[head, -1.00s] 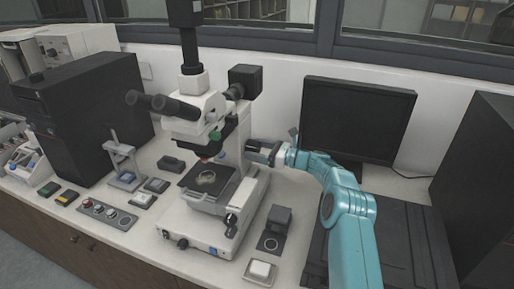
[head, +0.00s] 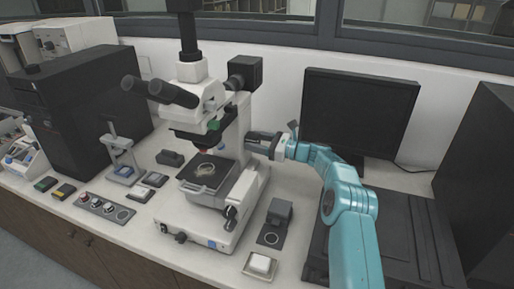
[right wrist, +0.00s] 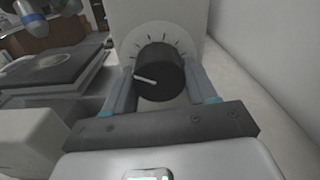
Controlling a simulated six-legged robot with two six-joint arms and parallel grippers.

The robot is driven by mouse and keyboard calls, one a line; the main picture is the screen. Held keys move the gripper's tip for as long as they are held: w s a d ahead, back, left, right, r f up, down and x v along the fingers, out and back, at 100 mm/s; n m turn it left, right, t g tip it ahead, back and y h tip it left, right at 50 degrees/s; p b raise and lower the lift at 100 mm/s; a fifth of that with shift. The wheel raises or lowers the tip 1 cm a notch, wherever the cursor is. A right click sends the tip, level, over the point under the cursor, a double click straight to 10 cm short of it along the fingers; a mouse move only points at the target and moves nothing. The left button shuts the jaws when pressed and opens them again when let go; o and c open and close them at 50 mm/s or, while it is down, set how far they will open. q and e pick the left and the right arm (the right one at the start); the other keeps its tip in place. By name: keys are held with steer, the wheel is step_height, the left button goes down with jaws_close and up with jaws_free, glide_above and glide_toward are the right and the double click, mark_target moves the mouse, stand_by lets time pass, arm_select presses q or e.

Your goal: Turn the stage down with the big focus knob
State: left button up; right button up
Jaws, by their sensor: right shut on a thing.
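The white microscope (head: 232,150) stands on the bench, with its dark stage (head: 205,172) below the objectives. A round clear dish (head: 204,169) sits on the stage. In the right wrist view the big focus knob (right wrist: 159,72) is black with a white pointer line, which points left and slightly up; tick marks surround it on the white column. My right gripper (head: 254,142) reaches the column's right side; in the right wrist view its two fingers (right wrist: 160,92) are on either side of the knob, shut on it. In the head view the gripper hides the knob. My left gripper is not in view.
A black monitor (head: 358,118) stands behind my right arm. A small dark block (head: 279,212) and a white-topped box (head: 260,265) sit right of the microscope base. A panel with knobs (head: 106,209) and small boxes lie to the left.

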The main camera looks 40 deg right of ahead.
steer(key=n+b, duration=0.1)
steer(key=b, duration=0.1)
steer(key=f+n+b, duration=0.1)
steer(key=n+b, duration=0.1)
steer(key=shift+n, duration=0.3)
steer(key=shift+r+n+b, duration=0.15)
steer(key=shift+n+b, duration=0.85)
steer(key=shift+n, duration=0.2)
steer(key=shift+d+r+n+b, duration=0.15)
steer(key=shift+n+b, duration=0.4)
steer(key=shift+n, duration=0.65)
steer(key=o, duration=0.9)
steer(key=shift+o, duration=0.6)
steer(key=shift+r, duration=0.1)
steer(key=shift+s+d, duration=0.2)
steer(key=shift+s, duration=0.15)
steer(key=b+v, duration=0.2)
steer(key=v, duration=1.3)
steer(key=shift+d+b, duration=0.2)
steer(key=shift+b, duration=0.15)
